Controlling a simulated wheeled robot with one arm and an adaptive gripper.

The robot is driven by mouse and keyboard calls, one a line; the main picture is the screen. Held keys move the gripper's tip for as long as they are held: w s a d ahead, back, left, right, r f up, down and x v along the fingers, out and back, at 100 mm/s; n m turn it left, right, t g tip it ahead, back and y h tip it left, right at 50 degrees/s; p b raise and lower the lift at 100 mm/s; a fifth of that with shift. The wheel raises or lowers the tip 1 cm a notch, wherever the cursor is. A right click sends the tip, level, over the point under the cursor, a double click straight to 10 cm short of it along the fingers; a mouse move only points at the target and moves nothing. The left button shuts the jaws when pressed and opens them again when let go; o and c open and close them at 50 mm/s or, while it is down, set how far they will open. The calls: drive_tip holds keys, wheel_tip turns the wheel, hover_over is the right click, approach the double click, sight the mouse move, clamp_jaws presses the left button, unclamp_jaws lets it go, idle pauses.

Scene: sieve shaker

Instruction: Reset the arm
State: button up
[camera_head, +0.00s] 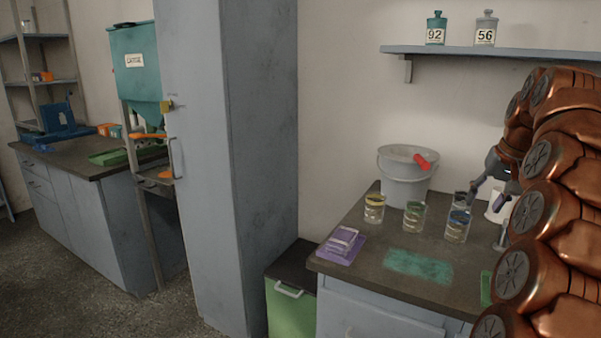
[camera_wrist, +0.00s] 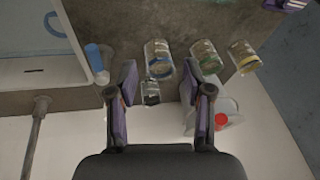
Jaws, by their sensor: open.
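My gripper (camera_head: 487,192) is at the right of the head view, above the back right of the worktop, partly hidden by my copper-coloured arm. In the wrist view my gripper (camera_wrist: 159,72) has its two purple-grey fingers spread apart with nothing held between them. A small dark-topped jar (camera_wrist: 150,93) shows in the gap between the fingers, below them; I cannot tell its exact distance. Jars with a blue ring (camera_wrist: 158,62), a green ring (camera_wrist: 206,58) and a yellow ring (camera_wrist: 243,58) stand on the worktop near the fingertips.
A grey bucket (camera_head: 402,180) with a red-handled item stands behind the jars. A shelf (camera_head: 490,53) hangs above. A tall grey cabinet (camera_head: 255,150) stands left.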

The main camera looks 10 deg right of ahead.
drive_tip(key=s+a+f+n+g, duration=0.1)
drive_tip(key=s+a+f, duration=0.2)
drive_tip(key=a, duration=0.5)
drive_tip(key=s+a+f+n+g+y, duration=0.1)
drive_tip(key=s+a+f+n, duration=0.2)
drive_tip(key=a, duration=0.5)
drive_tip(key=s+a+f+g, duration=0.1)
drive_tip(key=s+a+f, duration=0.25)
drive_tip(key=a, duration=0.45)
drive_tip(key=s+a+f+n+g, duration=0.1)
drive_tip(key=s+a+f, duration=0.1)
drive_tip(key=s+f, duration=0.45)
drive_tip(key=s+a+f+g+h, duration=0.1)
drive_tip(key=s+a+f, duration=0.2)
drive_tip(key=s, duration=0.7)
drive_tip(key=s+a+f+n+g, duration=0.1)
drive_tip(key=s+a+f+g, duration=0.1)
drive_tip(key=s+f, duration=0.45)
drive_tip(key=s+r+t+p, duration=0.1)
drive_tip(key=s+r+p, duration=0.2)
drive_tip(key=r+p, duration=1.9)
wheel_tip(320, 180, up, 4)
drive_tip(key=shift+f, duration=0.1)
drive_tip(key=shift+s+a, duration=0.1)
drive_tip(key=shift+c, duration=0.8)
drive_tip(key=shift+m, duration=0.3)
